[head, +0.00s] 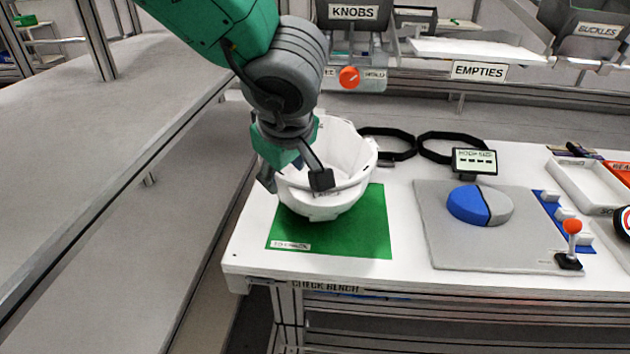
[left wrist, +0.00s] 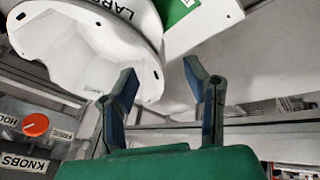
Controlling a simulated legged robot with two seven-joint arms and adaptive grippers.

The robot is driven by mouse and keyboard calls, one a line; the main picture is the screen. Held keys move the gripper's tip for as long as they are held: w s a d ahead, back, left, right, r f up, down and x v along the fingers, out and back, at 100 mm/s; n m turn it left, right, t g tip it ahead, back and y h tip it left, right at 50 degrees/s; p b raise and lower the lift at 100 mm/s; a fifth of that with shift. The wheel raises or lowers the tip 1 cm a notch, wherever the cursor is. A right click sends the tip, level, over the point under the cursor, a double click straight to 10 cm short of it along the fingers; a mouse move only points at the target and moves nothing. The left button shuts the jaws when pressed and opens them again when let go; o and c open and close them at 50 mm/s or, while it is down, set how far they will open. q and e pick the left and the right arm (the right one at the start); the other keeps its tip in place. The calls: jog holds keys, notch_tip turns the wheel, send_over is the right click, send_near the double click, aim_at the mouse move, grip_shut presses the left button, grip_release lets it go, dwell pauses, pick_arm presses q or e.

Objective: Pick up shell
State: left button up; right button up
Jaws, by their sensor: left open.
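A white helmet shell (head: 345,165) lies with its hollow side up on the green mat (head: 365,235) at the left end of the bench. My left gripper (head: 294,184) is open over the near left side of the shell in the head view and hides part of it. I cannot tell whether a finger touches the shell. My right gripper is not in view.
Two black bands (head: 450,148) lie behind the shell. A grey board with a blue and grey disc (head: 480,205) and a red-knobbed lever (head: 571,240) is to the right. Bins labelled KNOBS (head: 352,14) and BUCKLES stand behind. The bench's left edge is close to the shell.

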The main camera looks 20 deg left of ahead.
aim_at(291, 183)
pick_arm(q)
jog(key=f, duration=0.1)
jog(key=w+f, duration=0.1)
jog(key=w+f+b, duration=0.1)
jog(key=f, duration=0.1)
jog(key=a+f+b, duration=0.1)
jog(key=w+a+f, duration=0.1)
jog(key=f, duration=0.1)
jog(key=w+a+f+b, duration=0.1)
jog(key=shift+w+a+f+b, duration=0.15)
jog(key=shift+w+f+b, duration=0.05)
jog(key=shift+f+b, duration=0.1)
jog(key=shift+d+r, duration=0.2)
jog(key=shift+d, duration=0.2)
grip_shut()
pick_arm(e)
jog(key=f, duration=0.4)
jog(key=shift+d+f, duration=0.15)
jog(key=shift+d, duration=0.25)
